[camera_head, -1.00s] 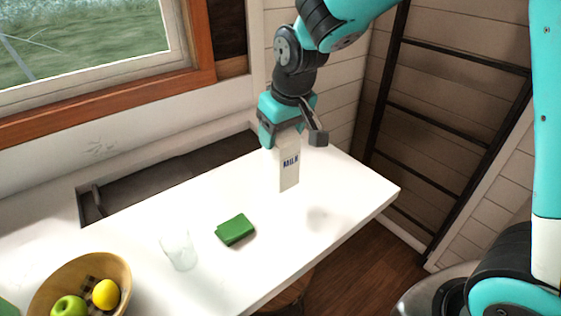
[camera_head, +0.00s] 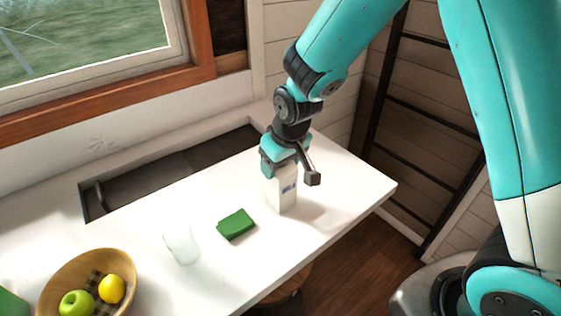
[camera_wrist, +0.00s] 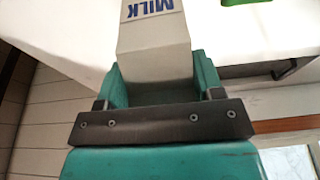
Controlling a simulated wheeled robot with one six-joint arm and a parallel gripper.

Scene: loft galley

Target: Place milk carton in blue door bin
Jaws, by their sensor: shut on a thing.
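The white milk carton (camera_head: 287,197) with blue lettering is upright at the white counter, toward its right end. My gripper (camera_head: 279,172) is above it with its fingers closed around the carton's upper part. In the wrist view the carton (camera_wrist: 153,45) sits between the two teal fingers of my gripper (camera_wrist: 160,82), its MILK label showing. I cannot tell whether the carton's base touches the counter. The blue door bin is not in view.
A green cloth-like block (camera_head: 236,224) and a clear glass (camera_head: 181,245) stand left of the carton. A wooden bowl (camera_head: 62,270) holds a green apple and a yellow fruit. A dark sink recess (camera_head: 150,177) lies behind. A dark ladder (camera_head: 425,175) stands at right.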

